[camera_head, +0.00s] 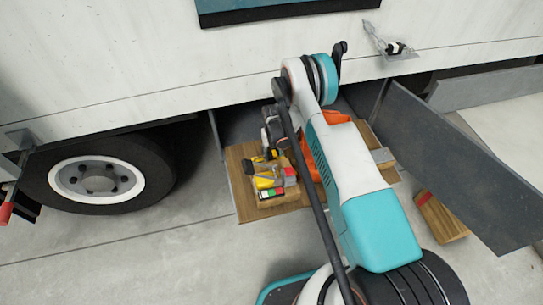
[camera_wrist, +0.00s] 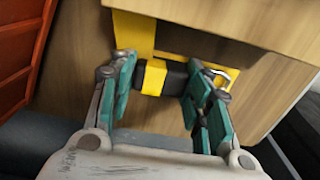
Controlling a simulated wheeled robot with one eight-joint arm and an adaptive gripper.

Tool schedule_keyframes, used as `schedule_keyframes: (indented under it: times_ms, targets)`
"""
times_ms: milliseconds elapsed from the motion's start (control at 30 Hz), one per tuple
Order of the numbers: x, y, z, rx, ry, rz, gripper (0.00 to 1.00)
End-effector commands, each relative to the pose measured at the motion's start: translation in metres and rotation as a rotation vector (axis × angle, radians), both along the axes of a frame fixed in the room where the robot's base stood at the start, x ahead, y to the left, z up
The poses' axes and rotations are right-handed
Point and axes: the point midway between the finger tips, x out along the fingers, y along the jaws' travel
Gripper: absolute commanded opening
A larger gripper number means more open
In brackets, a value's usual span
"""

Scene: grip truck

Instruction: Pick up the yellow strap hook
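The yellow strap hook (camera_wrist: 152,77) shows in the wrist view as a short yellow and black piece. A yellow strap runs up from it along a wooden surface, and a bent metal hook (camera_wrist: 224,72) shows past the right finger. My gripper (camera_wrist: 161,86) is open, with its teal finger pads on either side of the yellow and black piece. The pads are very close to it; whether they touch it I cannot tell.
A wooden board (camera_head: 246,207) extends from the truck's side compartment, carrying a box of yellow, red and green items (camera_head: 268,182) and an orange crate (camera_head: 335,118). A wooden ledge (camera_wrist: 270,25) overhangs the hook. A grey metal panel (camera_head: 455,160) stands at right.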

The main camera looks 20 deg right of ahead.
Motion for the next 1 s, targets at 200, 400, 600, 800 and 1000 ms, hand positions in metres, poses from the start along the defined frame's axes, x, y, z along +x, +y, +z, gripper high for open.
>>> schedule_keyframes:
  times_ms: [200,400,600,800,1000]
  targets:
    - [0.0,0.001,-0.002,0.0,0.0,0.001,0.18]
    - [-0.001,0.001,0.0,0.0,0.0,0.001,0.18]
    - [0.0,0.001,0.018,0.0,0.0,0.001,0.18]
    - [-0.001,0.001,0.061,0.0,0.0,0.001,0.18]
    - [-0.001,0.001,0.119,0.0,0.0,0.001,0.18]
